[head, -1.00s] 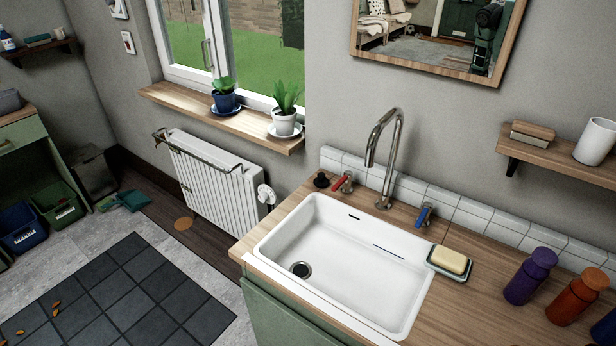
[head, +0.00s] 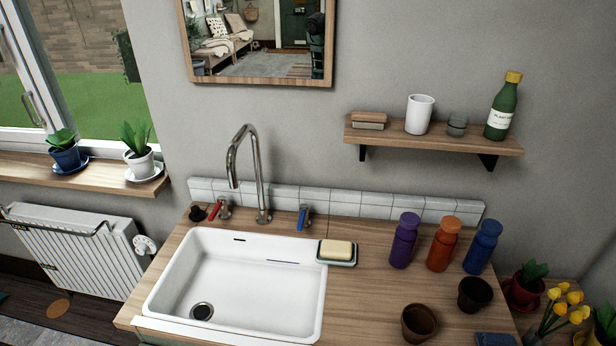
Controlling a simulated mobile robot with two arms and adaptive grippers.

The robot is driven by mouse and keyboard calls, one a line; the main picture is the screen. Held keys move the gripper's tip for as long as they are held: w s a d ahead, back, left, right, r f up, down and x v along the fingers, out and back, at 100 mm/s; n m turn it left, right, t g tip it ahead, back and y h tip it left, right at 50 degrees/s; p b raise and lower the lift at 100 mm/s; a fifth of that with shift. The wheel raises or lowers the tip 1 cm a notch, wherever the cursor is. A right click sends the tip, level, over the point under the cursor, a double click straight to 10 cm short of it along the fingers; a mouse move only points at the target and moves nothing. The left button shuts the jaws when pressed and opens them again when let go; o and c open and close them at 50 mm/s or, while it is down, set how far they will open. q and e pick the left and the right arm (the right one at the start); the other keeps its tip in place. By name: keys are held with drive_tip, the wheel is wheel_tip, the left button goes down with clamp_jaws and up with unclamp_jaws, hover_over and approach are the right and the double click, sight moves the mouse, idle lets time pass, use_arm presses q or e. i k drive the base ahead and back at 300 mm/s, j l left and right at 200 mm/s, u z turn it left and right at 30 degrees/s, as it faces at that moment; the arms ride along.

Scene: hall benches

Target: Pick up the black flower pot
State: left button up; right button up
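A black flower pot (head: 475,295) stands upright and empty on the wooden counter, right of the sink and in front of the blue bottle. A dark brown pot (head: 419,323) stands just left of it and nearer to me, apart from it. Neither of my grippers shows in the head view.
The white sink (head: 245,285) with its tall tap fills the counter's left. A soap dish (head: 337,253) sits beside it. Purple (head: 404,240), orange (head: 443,244) and blue (head: 482,247) bottles stand behind the pots. A red pot (head: 525,288) and yellow tulips (head: 560,305) are at right.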

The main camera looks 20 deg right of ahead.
sight(475, 294)
drive_tip(key=z, duration=1.8)
drive_tip(key=i+l+u, duration=0.2)
drive_tip(key=l, duration=0.45)
drive_tip(key=l+u, duration=0.15)
drive_tip(key=l, duration=0.5)
